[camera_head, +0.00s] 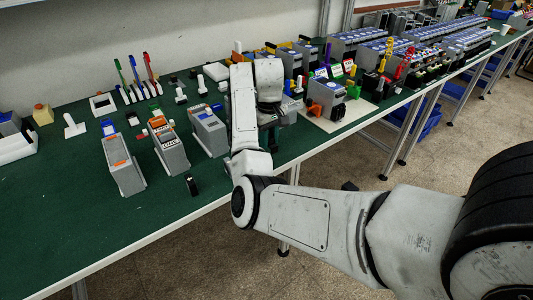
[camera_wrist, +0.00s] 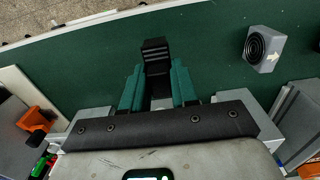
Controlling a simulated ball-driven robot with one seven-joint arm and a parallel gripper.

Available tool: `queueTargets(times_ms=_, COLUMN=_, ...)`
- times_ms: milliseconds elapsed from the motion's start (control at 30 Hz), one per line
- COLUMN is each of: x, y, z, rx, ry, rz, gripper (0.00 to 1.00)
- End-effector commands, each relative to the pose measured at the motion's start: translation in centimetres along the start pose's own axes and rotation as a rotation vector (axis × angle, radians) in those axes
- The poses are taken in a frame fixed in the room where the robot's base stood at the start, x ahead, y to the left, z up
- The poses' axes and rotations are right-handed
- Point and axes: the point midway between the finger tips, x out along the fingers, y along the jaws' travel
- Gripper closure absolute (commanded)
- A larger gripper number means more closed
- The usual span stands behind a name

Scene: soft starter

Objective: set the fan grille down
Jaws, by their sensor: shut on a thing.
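The fan grille (camera_wrist: 156,52) is a small black slatted piece in the wrist view. It stands out beyond the fingertips of my gripper (camera_wrist: 156,88), between the two green fingers. My gripper is shut on it over the green table top (camera_wrist: 215,50). I cannot tell whether the grille touches the table. In the head view my arm hides the grille and most of the gripper.
A grey box with a round black fan face (camera_wrist: 255,46) lies right of the grille in the wrist view. Grey units (camera_head: 125,165) stand left of my arm in the head view; an orange-trimmed unit (camera_head: 327,95) stands right. The table's front edge (camera_head: 150,238) is near.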

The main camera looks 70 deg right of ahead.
Motion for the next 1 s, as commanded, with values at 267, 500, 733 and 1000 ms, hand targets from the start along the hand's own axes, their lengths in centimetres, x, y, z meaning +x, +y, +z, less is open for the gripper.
queueTargets(times_ms=267, x=1.5, y=-0.1, z=-1.1, rx=-0.001, ry=-0.002, rz=-0.001, gripper=1.00)
queueTargets(times_ms=500, x=4.0, y=-0.1, z=-1.1, rx=-0.001, ry=0.002, rz=0.000, gripper=1.00)
queueTargets(times_ms=733, x=4.1, y=-0.1, z=-1.1, rx=-0.001, ry=0.002, rz=0.000, gripper=1.00)
queueTargets(times_ms=1000, x=4.4, y=-0.1, z=-1.1, rx=-0.001, ry=0.002, rz=0.000, gripper=0.57)
